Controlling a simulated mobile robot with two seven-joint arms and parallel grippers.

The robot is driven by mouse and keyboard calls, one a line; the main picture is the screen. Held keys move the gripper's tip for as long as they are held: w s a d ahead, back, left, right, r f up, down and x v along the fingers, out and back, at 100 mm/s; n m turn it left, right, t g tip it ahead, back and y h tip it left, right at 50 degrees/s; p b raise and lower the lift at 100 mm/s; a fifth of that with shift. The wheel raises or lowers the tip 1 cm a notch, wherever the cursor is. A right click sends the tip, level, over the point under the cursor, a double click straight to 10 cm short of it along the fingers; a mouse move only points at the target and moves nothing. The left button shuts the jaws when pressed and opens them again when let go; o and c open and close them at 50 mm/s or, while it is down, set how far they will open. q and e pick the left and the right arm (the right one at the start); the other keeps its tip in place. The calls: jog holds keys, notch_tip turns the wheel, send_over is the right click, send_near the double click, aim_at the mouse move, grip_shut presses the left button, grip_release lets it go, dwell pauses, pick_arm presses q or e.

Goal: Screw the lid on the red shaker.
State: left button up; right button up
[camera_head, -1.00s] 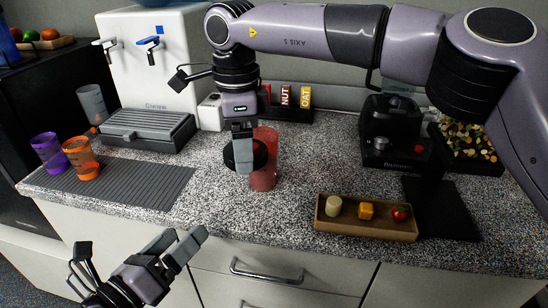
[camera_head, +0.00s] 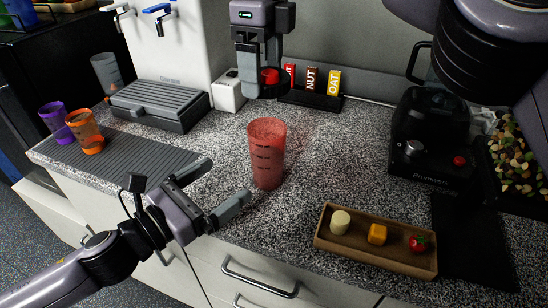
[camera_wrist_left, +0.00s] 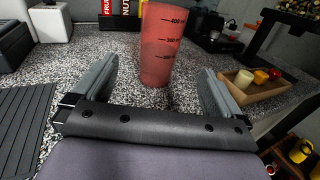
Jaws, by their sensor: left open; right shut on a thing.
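The red shaker (camera_head: 267,155), translucent with dark measuring marks, stands upright on the speckled counter, its top uncovered. In the left wrist view the shaker (camera_wrist_left: 160,45) is ahead, between the lines of my open fingers. My left gripper (camera_head: 222,184) is open at the counter's front edge, left of the shaker, with its fingers pointing toward it. My right gripper (camera_head: 262,78) is raised behind the shaker, shut on a small dark thing with a red part, which looks like the lid (camera_head: 269,76). The fingers hide part of it.
A wooden tray (camera_head: 330,243) with small food pieces is front right. A black blender base (camera_head: 430,150) stands behind it. Orange (camera_head: 86,132) and purple (camera_head: 55,122) cups stand left on a ribbed mat (camera_head: 130,160). A bar rack (camera_head: 312,98) is at the back.

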aim_at(255, 159)
dwell(0.4)
pick_arm(q)
jog(key=x, duration=1.2)
jog(key=c, duration=1.5)
pick_arm(e)
jog(key=shift+f, duration=2.45)
jog(key=shift+f, duration=0.9)
jog(key=shift+f, duration=0.5)
